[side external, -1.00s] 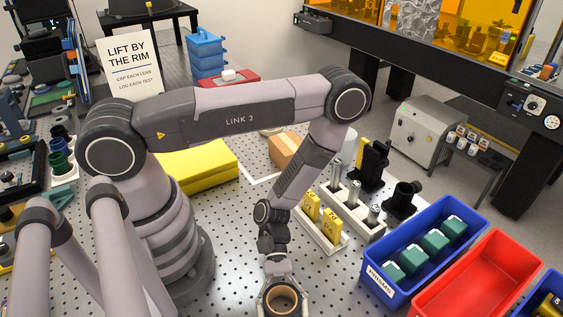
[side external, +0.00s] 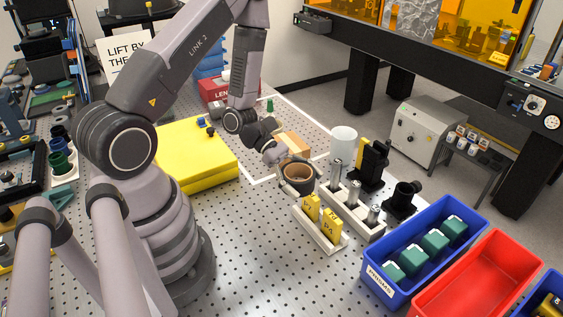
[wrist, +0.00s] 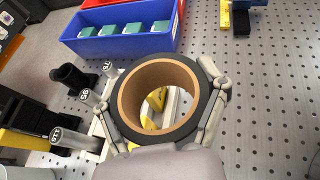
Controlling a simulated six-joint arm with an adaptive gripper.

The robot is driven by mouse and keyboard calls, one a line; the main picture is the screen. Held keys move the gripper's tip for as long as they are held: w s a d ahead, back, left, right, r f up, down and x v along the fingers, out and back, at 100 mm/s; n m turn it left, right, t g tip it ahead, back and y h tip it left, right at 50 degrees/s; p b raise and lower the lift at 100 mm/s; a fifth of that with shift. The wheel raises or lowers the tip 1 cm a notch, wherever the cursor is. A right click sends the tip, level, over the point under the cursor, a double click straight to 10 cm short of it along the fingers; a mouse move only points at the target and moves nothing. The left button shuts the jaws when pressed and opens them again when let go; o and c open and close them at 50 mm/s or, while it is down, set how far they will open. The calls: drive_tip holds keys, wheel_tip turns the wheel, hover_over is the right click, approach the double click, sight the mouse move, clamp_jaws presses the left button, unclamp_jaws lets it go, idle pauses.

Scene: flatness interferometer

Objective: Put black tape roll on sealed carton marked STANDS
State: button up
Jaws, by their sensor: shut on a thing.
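The black tape roll (side external: 299,175) has a tan core and is held with its hole facing up, above the table. In the wrist view the tape roll (wrist: 197,122) is large, with a finger on each side. My gripper (side external: 297,180) is shut on it; the two fingers also show in the wrist view (wrist: 157,90). A brown carton (side external: 295,143) stands on the table just behind the roll, partly covered by my wrist. I cannot read any marking on it.
A white rack with yellow blocks (side external: 320,228) and a rack of metal posts (side external: 352,205) stand close in front and right. A white cylinder (side external: 344,141) is right of the carton. A yellow slab (side external: 190,155) lies left. Blue (side external: 400,235) and red bins (side external: 470,275) stand right.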

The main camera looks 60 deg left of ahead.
drive_tip(key=a+r+n+t+y, duration=0.2)
drive_tip(key=a+n+t, duration=0.1)
drive_tip(key=a, duration=0.6)
drive_tip(key=w+a+r+n+t+y, duration=0.1)
drive_tip(key=a+r+n+t+y, duration=0.2)
drive_tip(key=a, duration=0.6)
drive_tip(key=shift+w+a+n+t, duration=0.15)
drive_tip(key=shift+a+n+t, duration=0.3)
drive_tip(key=shift+n, duration=0.25)
drive_tip(key=w+a+f, duration=0.1)
drive_tip(key=w, duration=0.1)
drive_tip(key=w+a+f, duration=0.1)
drive_tip(key=w, duration=0.2)
drive_tip(key=w+a+f, duration=0.1)
drive_tip(key=w, duration=0.1)
drive_tip(key=shift+w+a+f, duration=0.15)
drive_tip(key=shift+w+f, duration=0.1)
drive_tip(key=shift+w, duration=0.15)
hover_over(295, 142)
drive_tip(key=f, duration=0.3)
drive_tip(key=s+f, duration=0.1)
drive_tip(key=f, duration=0.1)
drive_tip(key=shift+d+f, duration=0.1)
drive_tip(key=shift+d, duration=0.2)
drive_tip(key=shift+w+a+f, duration=0.1)
drive_tip(key=shift+w+f, duration=0.1)
drive_tip(key=shift+w, duration=0.05)
drive_tip(key=shift+w+a+f, duration=0.1)
drive_tip(key=shift+w+f, duration=0.1)
drive_tip(key=shift+f, duration=1.6)
